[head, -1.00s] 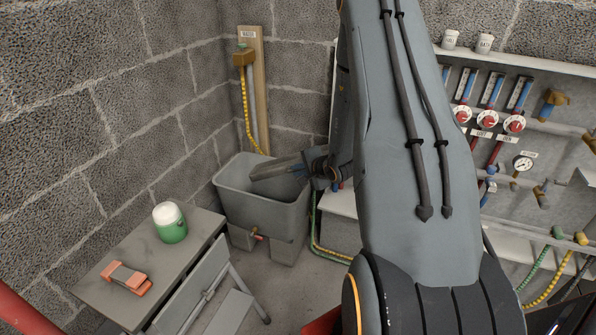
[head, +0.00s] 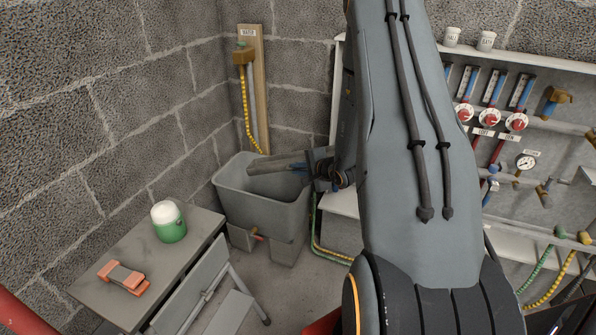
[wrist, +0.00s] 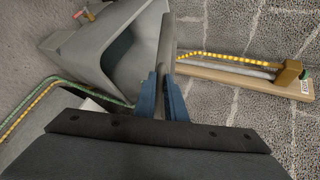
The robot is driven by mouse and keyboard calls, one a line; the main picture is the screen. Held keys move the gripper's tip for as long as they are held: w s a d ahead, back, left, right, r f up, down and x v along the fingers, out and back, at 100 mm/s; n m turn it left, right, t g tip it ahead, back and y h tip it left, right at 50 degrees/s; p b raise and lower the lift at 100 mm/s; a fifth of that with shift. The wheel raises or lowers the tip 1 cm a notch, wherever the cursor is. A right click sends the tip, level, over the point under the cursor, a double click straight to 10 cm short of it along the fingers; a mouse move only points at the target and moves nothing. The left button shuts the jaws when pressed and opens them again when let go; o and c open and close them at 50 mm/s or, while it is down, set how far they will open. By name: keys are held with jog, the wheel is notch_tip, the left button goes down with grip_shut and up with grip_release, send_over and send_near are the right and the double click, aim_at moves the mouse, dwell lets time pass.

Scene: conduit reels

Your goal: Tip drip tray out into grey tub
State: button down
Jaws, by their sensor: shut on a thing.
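The drip tray (head: 275,163) is a grey, shallow, narrow piece held over the open top of the grey tub (head: 262,212) in the head view. My gripper (head: 312,166) is shut on the tray's right end, near the tub's right rim. In the wrist view the blue fingers (wrist: 164,98) pinch the tray (wrist: 167,45), which shows almost edge-on as a thin bar. The tub (wrist: 85,52) lies beyond it to the left. I cannot see whether anything is in the tray or the tub.
A grey bench (head: 200,233) at left holds a green-and-white pot (head: 168,222) and an orange-ended item (head: 124,278). A wooden post (head: 254,90) with a yellow hose (head: 246,118) stands behind the tub. A pipework panel (head: 510,120) is at right.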

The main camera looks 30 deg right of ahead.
jog(key=shift+f+m+t+y+b, duration=0.15)
jog(key=shift+m+t+y+b, duration=0.35)
jog(key=shift+m+t+b, duration=0.95)
jog(key=shift+r+n+g+b, duration=0.25)
jog(key=shift+n+g+b, duration=0.1)
jog(key=shift+n, duration=0.2)
